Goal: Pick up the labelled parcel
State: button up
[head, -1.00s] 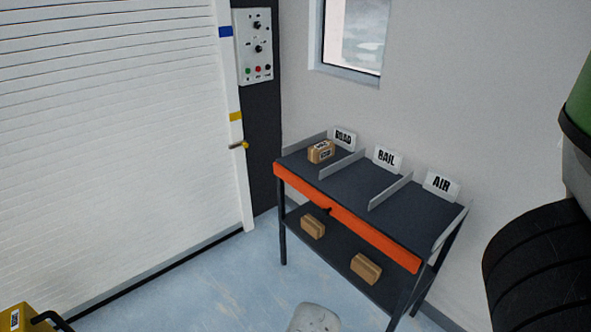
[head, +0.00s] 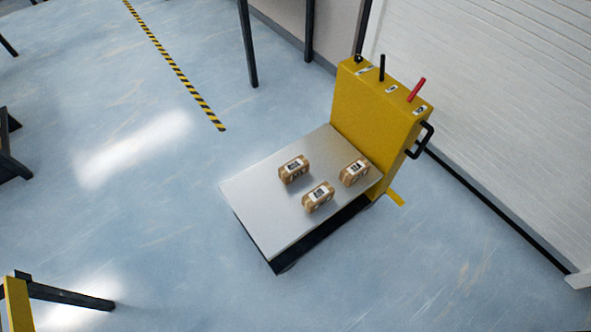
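Three small brown parcels with white labels lie on the grey deck (head: 262,220) of a yellow cart in the head view. One parcel (head: 293,169) is at the back left of the group, one parcel (head: 318,197) is nearer the front, and one parcel (head: 354,172) is at the right, close to the cart's yellow upright. They stand apart from one another. The label print is too small to read. My gripper is not in this view.
The cart's yellow upright (head: 375,110) carries levers and a black handle. A white shutter wall (head: 510,110) is at the right. A yellow and black post with a dark foot (head: 62,296) stands at the lower left. Blue floor (head: 150,220) left of the cart is clear.

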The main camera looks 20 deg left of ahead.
aim_at(298, 166)
jog(key=u, duration=0.45)
jog(key=i+u, duration=0.15)
jog(key=u, duration=0.25)
jog(key=i+u, duration=0.1)
jog(key=u, duration=0.35)
jog(key=i+l, duration=0.15)
jog(key=i, duration=0.25)
jog(key=i+l, duration=0.15)
jog(key=i, duration=0.25)
jog(key=i+l, duration=0.2)
jog(key=i, duration=0.15)
